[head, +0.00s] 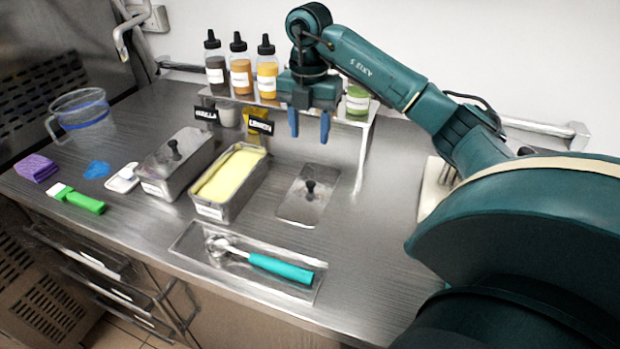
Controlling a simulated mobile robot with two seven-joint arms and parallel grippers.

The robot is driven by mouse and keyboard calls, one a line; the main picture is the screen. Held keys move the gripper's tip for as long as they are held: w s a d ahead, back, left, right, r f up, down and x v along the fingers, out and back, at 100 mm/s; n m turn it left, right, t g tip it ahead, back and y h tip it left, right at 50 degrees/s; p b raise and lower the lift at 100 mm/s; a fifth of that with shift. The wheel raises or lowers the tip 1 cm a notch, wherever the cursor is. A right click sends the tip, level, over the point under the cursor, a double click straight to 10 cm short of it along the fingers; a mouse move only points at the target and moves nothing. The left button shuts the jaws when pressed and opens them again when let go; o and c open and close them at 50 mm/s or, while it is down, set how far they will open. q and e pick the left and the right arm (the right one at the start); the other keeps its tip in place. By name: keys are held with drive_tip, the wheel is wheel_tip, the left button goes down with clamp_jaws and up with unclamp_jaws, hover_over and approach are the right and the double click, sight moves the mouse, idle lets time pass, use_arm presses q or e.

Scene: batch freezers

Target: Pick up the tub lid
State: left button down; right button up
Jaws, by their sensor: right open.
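The tub lid (297,208), a flat steel plate with a black knob (310,190), lies on the steel counter right of the open tub of yellow ice cream (222,205). A second tub (163,188) to the left has its own lid (174,156) on. My right gripper (309,125) hangs above and behind the loose lid, blue fingers pointing down. It is open, with nothing between the fingers. My left gripper does not show.
A shallow tray (195,237) with a teal-handled scoop (270,264) lies in front of the lid. A shelf (366,130) with several sauce bottles stands behind. A clear jug (84,118), green brush (80,201) and purple sponge (37,168) are left.

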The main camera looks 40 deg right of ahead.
hover_over(311, 182)
drive_tip(key=f, duration=0.6)
drive_tip(key=shift+a+f, duration=0.2)
drive_tip(key=shift+f, duration=0.2)
drive_tip(key=shift+d+f+p, duration=0.15)
drive_tip(key=shift+f+p, duration=0.55)
drive_tip(key=shift+f, duration=2.25)
drive_tip(key=shift+c, duration=0.4)
clamp_jaws()
